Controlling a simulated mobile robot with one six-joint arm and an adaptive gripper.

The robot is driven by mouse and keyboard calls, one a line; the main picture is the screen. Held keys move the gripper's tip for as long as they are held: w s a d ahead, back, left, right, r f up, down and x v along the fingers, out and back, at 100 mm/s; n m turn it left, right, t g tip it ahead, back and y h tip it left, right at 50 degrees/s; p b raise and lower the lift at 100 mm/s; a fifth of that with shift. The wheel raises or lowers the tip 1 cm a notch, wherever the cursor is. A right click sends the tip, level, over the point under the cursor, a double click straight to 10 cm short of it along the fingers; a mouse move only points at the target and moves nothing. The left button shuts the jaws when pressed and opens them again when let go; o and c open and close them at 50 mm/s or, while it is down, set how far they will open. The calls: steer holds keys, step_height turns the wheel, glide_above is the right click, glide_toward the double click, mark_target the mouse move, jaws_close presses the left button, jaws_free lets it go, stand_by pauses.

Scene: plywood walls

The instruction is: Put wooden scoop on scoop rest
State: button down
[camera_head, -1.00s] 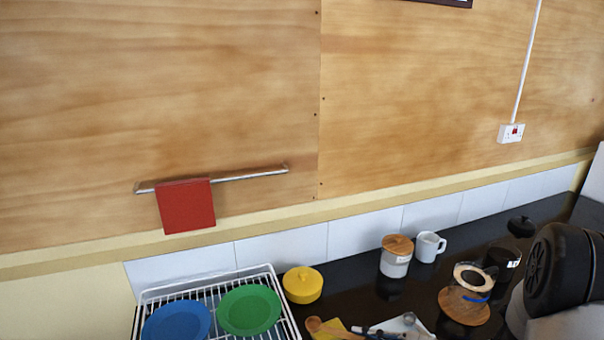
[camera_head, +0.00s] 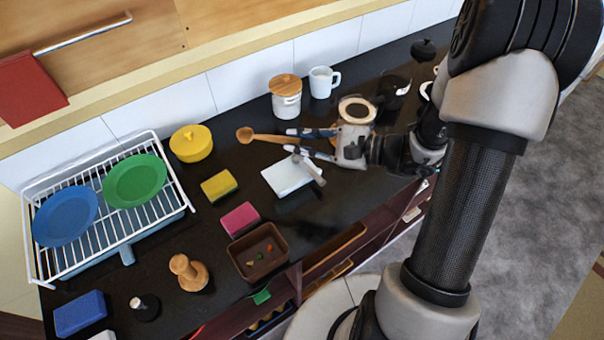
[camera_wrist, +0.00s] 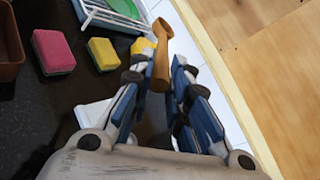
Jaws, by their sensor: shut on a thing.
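The wooden scoop (camera_head: 262,137) is light brown with a round bowl. My gripper (camera_head: 291,141) is shut on its handle, and the bowl sticks out to the left past the fingertips in the head view. In the wrist view the scoop (camera_wrist: 161,58) lies between the blue-and-grey fingers of my gripper (camera_wrist: 160,78), bowl pointing away. A white square dish (camera_head: 283,180), possibly the scoop rest, lies on the black counter just below my gripper in the head view. A grey-brown bar (camera_head: 309,170) lies across its right part. The dish partly shows in the wrist view (camera_wrist: 92,114).
A yellow sponge (camera_head: 218,186), a pink sponge (camera_head: 240,219) and a brown tray (camera_head: 259,253) lie left of the dish. A yellow pot (camera_head: 191,144) and a lidded jar (camera_head: 286,98) stand behind. A dish rack (camera_head: 83,262) with plates is at left.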

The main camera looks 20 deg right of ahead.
step_height(320, 180, down, 17)
steer(key=b, duration=0.4)
steer(key=shift+f, duration=0.2)
steer(key=shift+a, duration=0.1)
steer(key=shift+b, duration=0.3)
steer(key=shift+f+b, duration=0.6)
steer(key=shift+f, duration=0.05)
steer(key=c, duration=1.5)
jaws_free()
steer(key=shift+r, duration=0.1)
